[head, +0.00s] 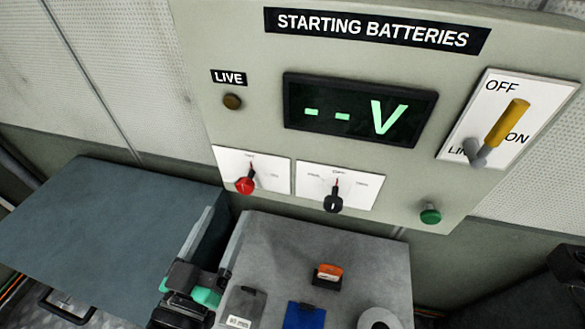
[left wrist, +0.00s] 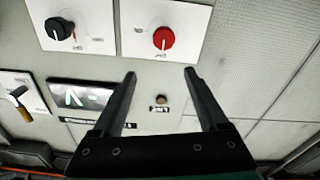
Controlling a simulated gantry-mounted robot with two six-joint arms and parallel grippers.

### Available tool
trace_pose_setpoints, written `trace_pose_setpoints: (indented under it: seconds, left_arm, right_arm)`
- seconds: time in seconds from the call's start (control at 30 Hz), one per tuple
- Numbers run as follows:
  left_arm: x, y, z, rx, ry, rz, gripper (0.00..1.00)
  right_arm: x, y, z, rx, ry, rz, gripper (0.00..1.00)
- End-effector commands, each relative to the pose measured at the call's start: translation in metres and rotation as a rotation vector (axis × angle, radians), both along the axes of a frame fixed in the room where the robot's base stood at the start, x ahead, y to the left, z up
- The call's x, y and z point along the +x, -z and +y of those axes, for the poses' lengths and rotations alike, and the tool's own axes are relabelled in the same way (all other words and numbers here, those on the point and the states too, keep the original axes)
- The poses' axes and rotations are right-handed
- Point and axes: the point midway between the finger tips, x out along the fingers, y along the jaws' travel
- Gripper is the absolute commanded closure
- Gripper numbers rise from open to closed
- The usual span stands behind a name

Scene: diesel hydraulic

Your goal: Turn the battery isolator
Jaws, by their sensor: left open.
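A red rotary knob (head: 245,185) sits on a white plate at the lower left of the panel, its small label too blurred to read. It also shows in the left wrist view (left wrist: 163,38), which sees the panel upside down. A black rotary knob (head: 334,203) sits on the plate to its right. A yellow-handled lever (head: 507,122) on an OFF/ON plate is at the panel's right. My left gripper (head: 226,212) is open and empty, its fingers pointing up at the panel just below and left of the red knob, apart from it.
The panel has a display (head: 360,110) reading "--V", an unlit amber lamp (head: 232,101) and a green button (head: 431,214). Below, a grey surface (head: 300,250) holds an orange-topped block (head: 328,276), a blue item (head: 304,315) and a white roll (head: 378,319).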

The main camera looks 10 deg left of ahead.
Motion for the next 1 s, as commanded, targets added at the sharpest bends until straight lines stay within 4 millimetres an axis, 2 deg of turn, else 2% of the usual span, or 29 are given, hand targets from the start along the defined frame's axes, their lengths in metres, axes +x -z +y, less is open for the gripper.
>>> trace_pose_setpoints:
  seconds: [0.03,0.1,0.27,0.37,0.47,0.63,0.7,0.8,1.0]
  left_arm:
    - [-0.003,0.015,-0.001,0.003,0.003,0.026,0.23]
    - [-0.005,0.024,-0.002,0.005,0.006,0.045,0.23]
    - [-0.005,0.027,-0.003,0.005,0.009,0.049,0.23]
    - [0.002,0.027,-0.004,0.005,0.009,0.047,0.23]
    - [0.017,0.028,-0.005,0.005,0.009,0.047,0.23]
    - [0.056,0.029,-0.007,0.006,0.008,0.045,0.23]
    - [0.072,0.024,-0.008,0.006,0.008,0.049,0.23]
    - [0.09,0.024,-0.009,0.006,0.008,0.049,0.23]
    - [0.109,0.025,-0.01,0.006,0.009,0.047,0.23]
  right_arm:
    - [0.0,0.003,0.0,0.0,-0.001,0.0,0.0]
    - [0.0,0.004,0.001,0.0,-0.001,-0.001,0.0]
    - [0.0,0.005,0.001,0.0,-0.001,-0.001,0.0]
    - [0.0,0.007,0.0,0.0,-0.001,-0.001,0.0]
    - [0.0,0.012,0.0,0.0,-0.001,-0.001,0.0]
    - [0.0,0.026,0.0,0.0,-0.001,0.0,0.0]
    - [0.0,0.018,0.0,0.0,-0.001,0.0,0.0]
    - [0.0,0.016,0.0,0.0,-0.001,-0.001,0.0]
    - [0.0,0.015,0.0,0.0,-0.001,-0.001,0.0]
